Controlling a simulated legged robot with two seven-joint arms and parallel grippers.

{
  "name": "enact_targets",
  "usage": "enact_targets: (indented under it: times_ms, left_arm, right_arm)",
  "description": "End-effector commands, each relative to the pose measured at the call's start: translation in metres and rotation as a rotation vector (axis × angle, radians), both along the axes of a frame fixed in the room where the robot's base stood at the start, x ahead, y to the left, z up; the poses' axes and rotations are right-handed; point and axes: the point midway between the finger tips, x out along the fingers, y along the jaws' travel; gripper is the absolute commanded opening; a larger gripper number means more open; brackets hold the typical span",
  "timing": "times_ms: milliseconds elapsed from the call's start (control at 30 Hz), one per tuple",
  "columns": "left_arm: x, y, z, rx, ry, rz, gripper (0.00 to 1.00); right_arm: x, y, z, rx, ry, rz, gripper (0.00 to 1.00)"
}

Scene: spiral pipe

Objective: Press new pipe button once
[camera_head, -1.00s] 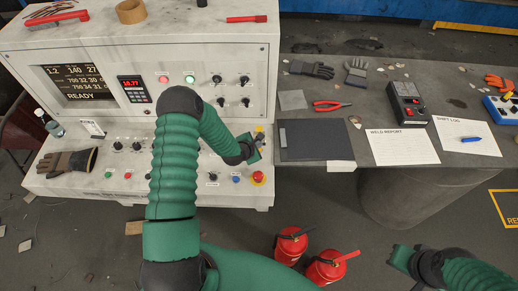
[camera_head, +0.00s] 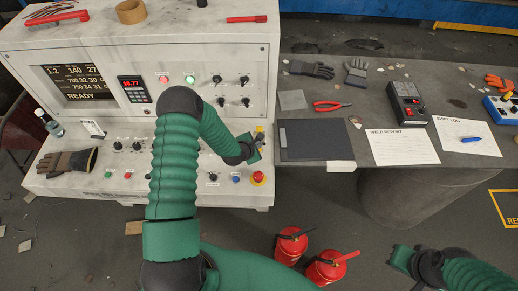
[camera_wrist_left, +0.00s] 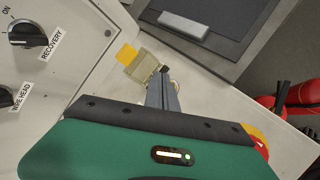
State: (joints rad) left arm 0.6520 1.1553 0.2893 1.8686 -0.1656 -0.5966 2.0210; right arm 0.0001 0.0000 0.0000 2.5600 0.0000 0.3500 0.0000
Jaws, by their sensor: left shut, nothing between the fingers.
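My left gripper (camera_head: 254,147) is shut and empty over the right end of the console's lower panel. No label reading "new pipe" is legible, so I cannot tell which control is that button. A red emergency button (camera_head: 258,177) on a yellow base is just below the gripper. My right gripper (camera_head: 398,256) is low at right, away from the console.
The white console (camera_head: 120,195) carries knobs, a blue button (camera_head: 236,179) and a READY screen (camera_head: 75,82). A brown glove (camera_head: 68,165) lies at its left. A grey table (camera_head: 460,95) with a dark folder (camera_head: 315,140) adjoins at right. Fire extinguishers (camera_head: 290,245) stand below.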

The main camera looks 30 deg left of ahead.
Motion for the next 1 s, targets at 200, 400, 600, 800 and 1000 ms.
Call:
enact_targets:
  times_ms: [200, 400, 600, 800, 1000]
  left_arm:
    - [0.0, 0.0, -0.002, 0.0, 0.0, 0.0, 0.0]
    - [-0.001, -0.001, -0.008, -0.001, 0.0, 0.001, 0.0]
    - [-0.001, -0.001, -0.007, 0.0, 0.0, 0.0, 0.0]
    - [-0.001, -0.001, -0.008, 0.0, 0.0, 0.0, 0.0]
    - [-0.001, -0.001, -0.011, 0.0, 0.0, 0.0, 0.0]
  right_arm:
    - [0.0, 0.0, -0.002, 0.0, 0.0, 0.0, 0.0]
    - [0.0, 0.0, -0.007, 0.0, 0.0, 0.0, 0.0]
    - [0.0, 0.0, -0.006, 0.0, 0.0, 0.0, 0.0]
    - [0.0, 0.0, -0.008, 0.0, 0.0, 0.0, 0.0]
    - [0.0, 0.0, -0.01, 0.0, 0.0, 0.0, 0.0]
